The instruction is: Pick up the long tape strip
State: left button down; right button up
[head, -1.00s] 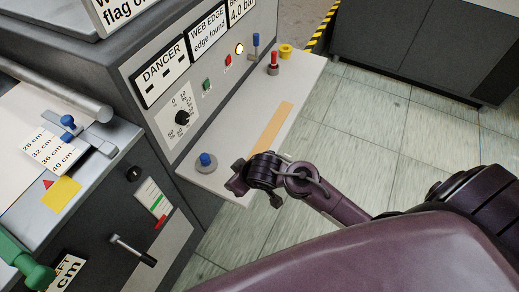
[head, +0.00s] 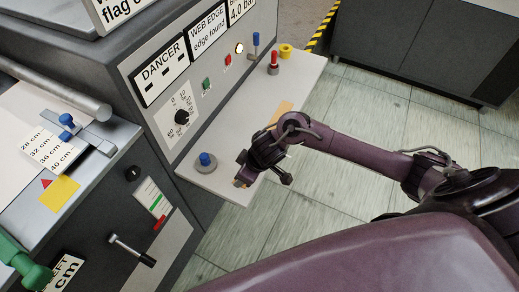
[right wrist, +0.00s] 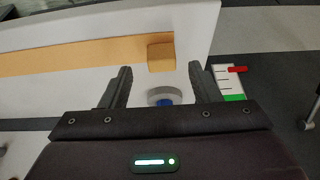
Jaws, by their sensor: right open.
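The long tape strip is a flat tan-orange band lying along the pale shelf. In the head view its far part (head: 283,112) shows, and my right arm hides most of the rest. In the right wrist view the strip (right wrist: 75,55) runs in from the left, with a raised tan-orange end piece (right wrist: 161,57) at its right end. My right gripper (head: 242,178) is over the shelf's near end. In the right wrist view its open fingers (right wrist: 160,73) stand either side of the end piece, with nothing held; contact cannot be told. My left gripper is out of view.
A blue knob on a grey base (head: 205,161) stands on the shelf close to my right gripper. A red-topped peg (head: 273,63) and yellow ring (head: 286,50) stand at the far end. The machine panel (head: 180,118) borders the shelf on the left; open floor lies right.

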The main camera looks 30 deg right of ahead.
jog(key=shift+x, duration=1.55)
jog(key=shift+s, duration=0.1)
jog(key=shift+c, duration=0.5)
jog(key=c, duration=0.9)
jog(key=shift+r, duration=0.1)
jog(key=shift+c, duration=0.2)
